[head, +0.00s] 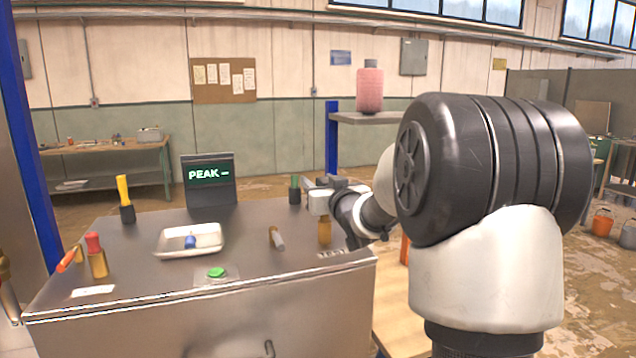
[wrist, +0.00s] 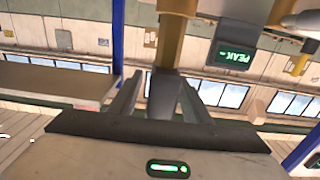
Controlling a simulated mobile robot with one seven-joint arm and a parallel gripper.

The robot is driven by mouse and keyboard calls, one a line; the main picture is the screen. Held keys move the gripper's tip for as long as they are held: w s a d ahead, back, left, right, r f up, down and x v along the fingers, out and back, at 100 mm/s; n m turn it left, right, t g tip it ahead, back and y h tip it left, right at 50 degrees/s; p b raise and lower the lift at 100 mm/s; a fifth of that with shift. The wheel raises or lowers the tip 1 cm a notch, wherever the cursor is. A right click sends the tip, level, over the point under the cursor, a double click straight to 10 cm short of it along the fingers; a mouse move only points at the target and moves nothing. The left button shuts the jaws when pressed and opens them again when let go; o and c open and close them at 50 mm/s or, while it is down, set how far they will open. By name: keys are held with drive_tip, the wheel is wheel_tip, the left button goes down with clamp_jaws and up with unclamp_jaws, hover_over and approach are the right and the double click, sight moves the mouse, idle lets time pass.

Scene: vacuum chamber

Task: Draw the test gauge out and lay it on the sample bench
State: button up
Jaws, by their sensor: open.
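No label marks the test gauge. A brass post (head: 324,231) stands upright on the grey metal bench top (head: 150,275) at its right side; its top is hidden by my gripper. My gripper (head: 318,190) is above and beside this post. In the wrist view, which is upside down, my gripper (wrist: 160,92) is open, with a dark grey piece (wrist: 164,97) between its fingers and brass parts (wrist: 176,30) beyond. I cannot tell whether they touch it. A brass and grey cylinder (head: 277,239) lies left of the post.
A white tray (head: 165,249) holds a blue piece (head: 190,242). A green button (head: 216,272), a PEAK screen (head: 208,178), a yellow-handled piece (head: 123,190), a red-topped brass piece (head: 96,258) and a green-topped piece (head: 295,190) stand around. A shelf (head: 350,118) holds a pink canister (head: 369,90).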

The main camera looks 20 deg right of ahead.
clamp_jaws()
wheel_tip(320, 180, up, 8)
drive_tip(key=p, duration=0.5)
drive_tip(key=shift+p, duration=0.3)
idle(0.4)
